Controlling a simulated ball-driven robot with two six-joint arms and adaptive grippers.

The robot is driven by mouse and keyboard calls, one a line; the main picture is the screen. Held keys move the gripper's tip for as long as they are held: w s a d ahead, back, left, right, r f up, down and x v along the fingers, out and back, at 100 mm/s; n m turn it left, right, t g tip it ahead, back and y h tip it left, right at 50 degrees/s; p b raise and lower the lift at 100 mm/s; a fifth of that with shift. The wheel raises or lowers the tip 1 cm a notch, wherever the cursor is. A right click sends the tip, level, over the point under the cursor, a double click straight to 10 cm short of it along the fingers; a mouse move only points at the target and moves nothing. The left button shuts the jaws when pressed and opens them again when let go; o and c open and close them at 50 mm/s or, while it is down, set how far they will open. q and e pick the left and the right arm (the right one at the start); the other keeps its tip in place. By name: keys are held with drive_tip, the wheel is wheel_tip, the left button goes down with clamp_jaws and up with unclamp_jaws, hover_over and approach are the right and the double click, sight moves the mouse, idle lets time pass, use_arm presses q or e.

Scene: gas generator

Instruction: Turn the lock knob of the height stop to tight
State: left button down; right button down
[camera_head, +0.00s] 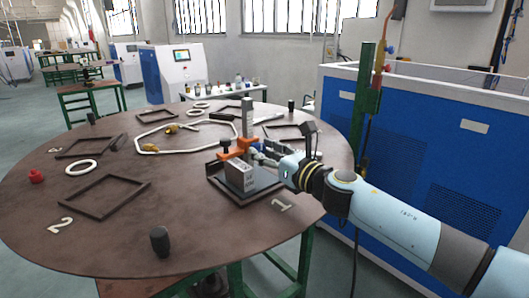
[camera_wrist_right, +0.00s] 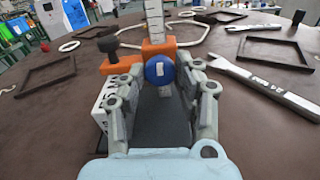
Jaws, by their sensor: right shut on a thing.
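The height stop has a grey upright post (camera_head: 247,118) and an orange slider (camera_head: 226,155) on a dark base plate (camera_head: 262,190). In the right wrist view the orange slider (camera_wrist_right: 118,67) crosses the post (camera_wrist_right: 154,22), which carries scale marks. The lock knob (camera_wrist_right: 160,72) is a round blue knob with a white mark, on the slider's near face. My right gripper (camera_wrist_right: 161,71) has a finger on each side of the knob and is shut on it. In the head view the gripper (camera_head: 266,157) hides the knob. My left gripper is out of view.
A grey lettered block (camera_head: 239,177) stands on the base plate under the slider; a black knob (camera_wrist_right: 108,46) is at the slider's left. Dark square frames (camera_head: 104,197) and a wrench (camera_wrist_right: 262,84) lie on the round table. A blue cabinet (camera_head: 400,150) stands at right.

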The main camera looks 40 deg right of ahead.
drive_tip(key=m, duration=0.5)
drive_tip(key=shift+p, duration=0.3)
drive_tip(key=m, duration=0.4)
drive_tip(key=shift+p, duration=0.3)
drive_tip(key=m, duration=0.4)
drive_tip(key=shift+m+p, duration=0.9)
drive_tip(key=shift+m, duration=1.4)
drive_tip(key=shift+f, duration=0.1)
drive_tip(key=c, duration=0.9)
unclamp_jaws()
drive_tip(key=shift+c, duration=0.2)
drive_tip(key=shift+s, duration=0.15)
